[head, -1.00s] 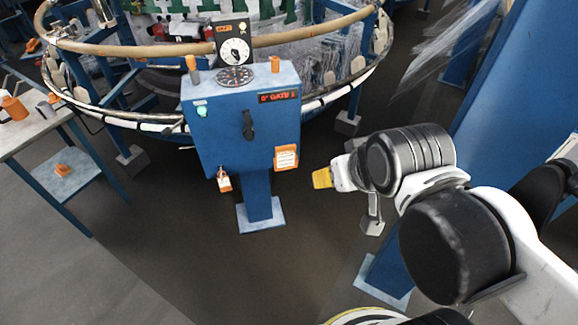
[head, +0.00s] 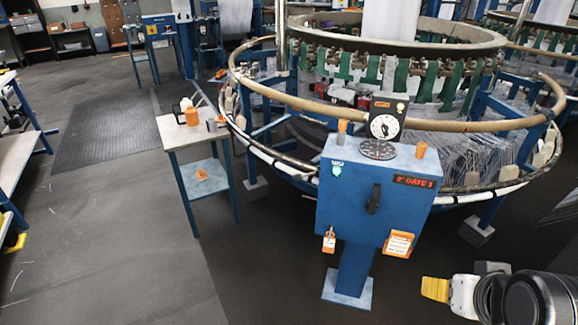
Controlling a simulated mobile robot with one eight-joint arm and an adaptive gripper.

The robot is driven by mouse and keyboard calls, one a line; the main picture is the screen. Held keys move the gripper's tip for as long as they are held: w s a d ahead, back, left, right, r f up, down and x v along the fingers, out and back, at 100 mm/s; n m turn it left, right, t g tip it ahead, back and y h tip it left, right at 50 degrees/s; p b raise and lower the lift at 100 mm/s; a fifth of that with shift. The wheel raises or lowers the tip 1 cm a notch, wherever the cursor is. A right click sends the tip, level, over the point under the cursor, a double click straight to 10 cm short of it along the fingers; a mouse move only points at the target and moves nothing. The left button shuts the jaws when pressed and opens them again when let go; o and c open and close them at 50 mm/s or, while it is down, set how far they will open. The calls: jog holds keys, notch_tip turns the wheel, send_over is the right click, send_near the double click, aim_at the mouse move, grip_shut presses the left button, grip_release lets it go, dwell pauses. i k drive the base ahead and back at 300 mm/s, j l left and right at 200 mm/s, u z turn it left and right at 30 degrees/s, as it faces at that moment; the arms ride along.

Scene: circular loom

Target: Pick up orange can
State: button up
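Several small orange things could be the orange can, and I cannot tell which it is. A short orange cylinder (head: 421,150) stands upright on the right of the blue control box's top. A thinner orange piece (head: 342,128) stands on its left. An orange container (head: 191,115) stands on the small side table, with another small orange object (head: 201,174) on the shelf below. My gripper (head: 435,289) shows at the lower right, with a yellow end pointing left. It is right of the box's pedestal, apart from all these. Its finger opening cannot be made out.
The blue control box (head: 372,200) stands on a pedestal before the large circular loom (head: 400,125). The side table (head: 172,137) stands left of it. Open grey floor (head: 120,240) lies at left and front. A workbench (head: 15,155) stands at the far left edge.

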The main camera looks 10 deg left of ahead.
aim_at(190, 113)
jog(key=u, duration=1.35)
jog(key=i+j+z, duration=0.25)
jog(key=i, duration=0.3)
jog(key=i+j+z, duration=0.2)
jog(key=i, duration=0.3)
jog(key=i+j+z, duration=0.25)
jog(key=i+j, duration=0.15)
jog(key=i+j+z, duration=0.2)
jog(key=i+j, duration=0.25)
jog(key=i+j+z, duration=0.25)
jog(key=i+j, duration=0.3)
jog(key=i+j+z, duration=0.2)
jog(key=i+j, duration=0.15)
jog(key=j, duration=0.25)
jog(key=i+j+z, duration=0.25)
jog(key=j, duration=0.4)
jog(key=i, duration=0.1)
